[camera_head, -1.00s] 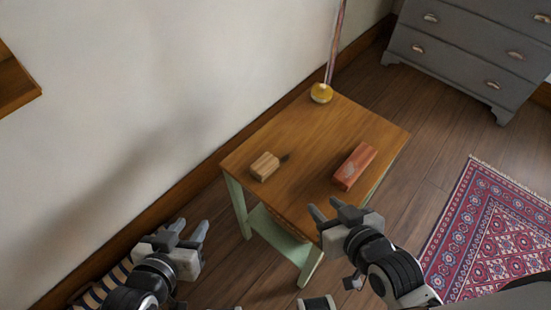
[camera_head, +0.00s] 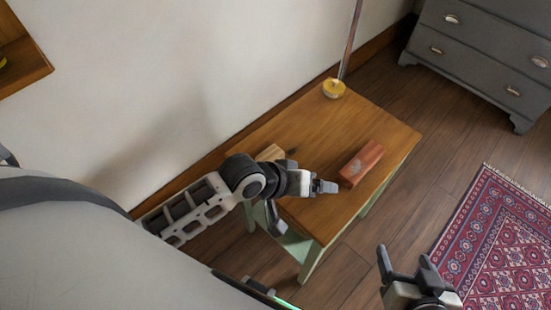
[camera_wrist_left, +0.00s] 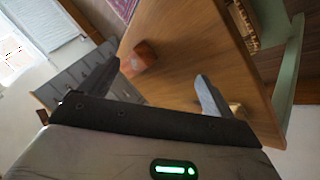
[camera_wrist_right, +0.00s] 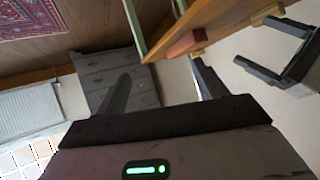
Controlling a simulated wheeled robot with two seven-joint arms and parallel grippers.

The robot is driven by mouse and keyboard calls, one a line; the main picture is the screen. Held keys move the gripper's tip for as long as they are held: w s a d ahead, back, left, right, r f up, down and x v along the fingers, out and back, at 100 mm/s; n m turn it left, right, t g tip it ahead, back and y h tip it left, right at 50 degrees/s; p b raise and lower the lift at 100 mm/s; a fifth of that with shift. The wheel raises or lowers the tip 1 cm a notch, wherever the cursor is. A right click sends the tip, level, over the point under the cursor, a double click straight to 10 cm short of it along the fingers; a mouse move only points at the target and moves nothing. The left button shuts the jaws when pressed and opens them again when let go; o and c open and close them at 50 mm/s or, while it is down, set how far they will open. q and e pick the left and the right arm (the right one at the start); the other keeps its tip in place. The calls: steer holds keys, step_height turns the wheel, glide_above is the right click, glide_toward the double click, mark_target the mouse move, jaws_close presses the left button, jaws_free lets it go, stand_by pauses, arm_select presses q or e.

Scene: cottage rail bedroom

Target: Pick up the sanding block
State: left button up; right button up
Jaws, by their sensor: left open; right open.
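Two blocks lie on the small wooden table (camera_head: 310,125): a reddish block (camera_head: 361,163) with a grey patch on it, and a tan block (camera_head: 270,153) mostly hidden behind my left arm. I cannot tell for sure which is the sanding block. My left gripper (camera_head: 318,186) is open above the table's near part, a little left of the reddish block. In the left wrist view the reddish block (camera_wrist_left: 138,58) shows beside the left finger, apart from it. My right gripper (camera_head: 405,262) is open and empty, off the table's near right side.
A yellow round base (camera_head: 334,88) with a tall thin rod stands at the table's far corner by the wall. A grey chest of drawers (camera_head: 485,50) stands at the back right. A patterned red rug (camera_head: 500,240) lies on the floor at the right.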

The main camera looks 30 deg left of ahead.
arm_select(q)
steer(key=w+a+r+n+g+y+b, duration=0.1)
steer(key=w+a+r+n+g+y, duration=0.1)
steer(key=w+a+n+g, duration=0.3)
step_height(320, 180, up, 7)
steer(key=n+g+y+b, duration=0.1)
steer(key=n+g+y, duration=0.1)
steer(key=n+y, duration=0.3)
glide_above(270, 155)
steer(key=n+h, duration=0.1)
steer(key=f, duration=0.3)
steer(key=f+b, duration=0.1)
steer(key=f, duration=0.2)
steer(key=f+b, duration=0.1)
steer(key=f, duration=0.2)
steer(key=shift+w+f, duration=0.35)
steer(key=shift+w, duration=0.05)
steer(key=f, duration=0.1)
steer(key=f+b, duration=0.1)
steer(key=f, duration=0.2)
steer(key=shift+s+f, duration=0.4)
steer(key=shift+f, duration=0.3)
arm_select(e)
steer(key=shift+w+a+f+t, duration=0.15)
steer(key=shift+f+t, duration=0.25)
steer(key=shift+f, duration=0.5)
arm_select(q)
steer(key=shift+c, duration=0.3)
steer(key=c, duration=1)
